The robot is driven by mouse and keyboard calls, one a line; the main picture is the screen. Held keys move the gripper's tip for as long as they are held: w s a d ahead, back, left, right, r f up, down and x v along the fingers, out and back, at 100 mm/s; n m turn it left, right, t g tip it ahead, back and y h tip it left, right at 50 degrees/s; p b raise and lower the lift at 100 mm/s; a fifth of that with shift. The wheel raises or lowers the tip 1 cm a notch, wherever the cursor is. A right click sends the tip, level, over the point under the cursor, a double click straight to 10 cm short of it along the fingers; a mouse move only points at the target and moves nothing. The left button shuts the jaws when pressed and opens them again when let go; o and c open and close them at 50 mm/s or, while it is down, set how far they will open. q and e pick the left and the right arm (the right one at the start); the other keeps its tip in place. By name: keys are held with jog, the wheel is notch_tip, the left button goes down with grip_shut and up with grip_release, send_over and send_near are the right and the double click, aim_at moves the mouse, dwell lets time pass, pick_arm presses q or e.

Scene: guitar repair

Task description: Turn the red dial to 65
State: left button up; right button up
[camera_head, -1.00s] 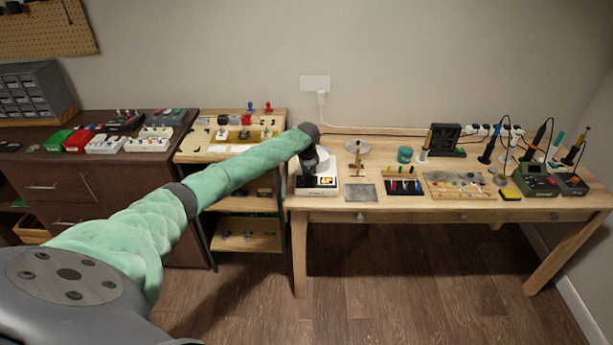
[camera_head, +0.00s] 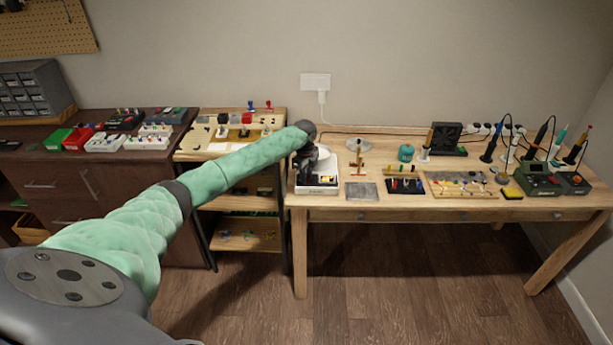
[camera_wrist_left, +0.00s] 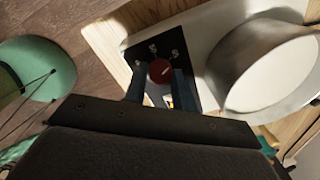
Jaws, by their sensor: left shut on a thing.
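The red dial (camera_wrist_left: 161,71) sits on a black panel (camera_wrist_left: 186,50) with white markings in the left wrist view. The panel is on the front of a white device (camera_head: 317,190) at the left end of the wooden table. My left gripper (camera_wrist_left: 158,82) is shut on the dial, with one finger on each side of it. In the head view my left gripper (camera_head: 312,168) is over the device and hides the dial and most of the display. The marking values are too small to read for certain. My right gripper is not in view.
A wide round metal container (camera_wrist_left: 275,75) stands right beside the panel in the left wrist view. On the wooden table (camera_head: 430,206), a metal plate (camera_head: 361,191), a black tool rack (camera_head: 405,187) and soldering stations (camera_head: 538,183) lie to the right.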

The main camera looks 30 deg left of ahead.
pick_arm(q)
jog(key=shift+m, duration=0.3)
jog(key=shift+r+m, duration=0.1)
jog(key=shift+m, duration=0.2)
jog(key=o, duration=1)
jog(key=shift+r+b, duration=0.3)
jog(key=shift+s+a+r+b, duration=0.15)
jog(key=shift+r+b, duration=0.4)
jog(key=shift+r, duration=1.25)
jog(key=shift+s+d+r+b, duration=0.1)
jog(key=shift+r+b, duration=0.45)
jog(key=shift+r, duration=1.2)
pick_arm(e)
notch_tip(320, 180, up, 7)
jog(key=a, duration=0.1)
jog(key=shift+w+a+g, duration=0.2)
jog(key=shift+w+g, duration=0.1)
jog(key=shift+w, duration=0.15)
